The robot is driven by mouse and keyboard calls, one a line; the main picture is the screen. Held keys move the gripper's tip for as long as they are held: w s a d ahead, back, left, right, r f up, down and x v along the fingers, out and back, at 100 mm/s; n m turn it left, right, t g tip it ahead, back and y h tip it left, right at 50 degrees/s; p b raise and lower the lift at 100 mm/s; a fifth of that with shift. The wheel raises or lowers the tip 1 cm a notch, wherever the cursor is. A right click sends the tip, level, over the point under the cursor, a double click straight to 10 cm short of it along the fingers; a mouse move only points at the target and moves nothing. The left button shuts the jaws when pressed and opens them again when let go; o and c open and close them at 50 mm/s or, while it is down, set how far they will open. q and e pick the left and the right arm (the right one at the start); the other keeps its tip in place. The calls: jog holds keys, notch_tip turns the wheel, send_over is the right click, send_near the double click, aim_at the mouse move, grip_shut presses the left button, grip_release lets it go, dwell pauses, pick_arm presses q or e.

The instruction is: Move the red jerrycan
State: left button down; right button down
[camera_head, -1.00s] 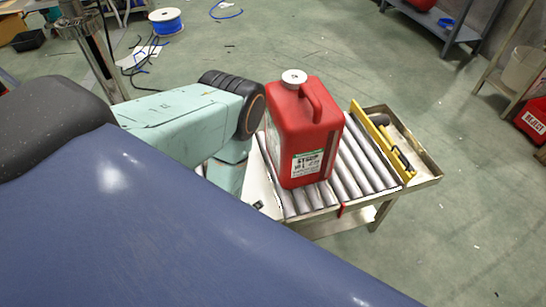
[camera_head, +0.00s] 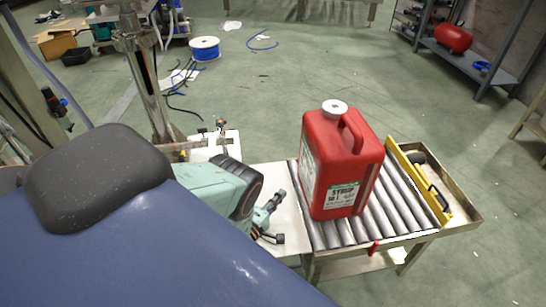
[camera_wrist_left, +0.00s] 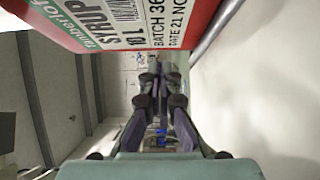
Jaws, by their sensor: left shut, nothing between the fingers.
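The red jerrycan (camera_head: 342,160) stands upright on the roller conveyor (camera_head: 385,215), with its white cap and handle on top and its syrup label facing front. In the left wrist view, the jerrycan's label and red side (camera_wrist_left: 130,18) fill the top of the picture close by, seen sideways. My left gripper (camera_head: 277,216) is low beside the jerrycan's left side, apart from it, over the pale table end. In the left wrist view its fingers (camera_wrist_left: 160,88) are together with nothing between them. My right gripper is not in view.
A yellow bar (camera_head: 418,180) crosses the conveyor right of the jerrycan, before an end tray. A metal post (camera_head: 145,75) stands at left. A blue cable spool (camera_head: 205,48) lies on the floor. A shelf with a red tank (camera_head: 453,37) is at back right. Open floor lies beyond.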

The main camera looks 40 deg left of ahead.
aim_at(304, 179)
pick_arm(q)
jog(key=w, duration=0.1)
jog(key=w+b, duration=0.1)
jog(key=w, duration=0.1)
jog(key=shift+w+a+f, duration=0.1)
jog(key=shift+w+a, duration=0.1)
jog(key=shift+w, duration=0.05)
jog(key=w+d, duration=0.1)
jog(key=w, duration=0.1)
jog(key=shift+w+d+b, duration=0.4)
jog(key=shift+w+d, duration=0.35)
jog(key=shift+w, duration=0.05)
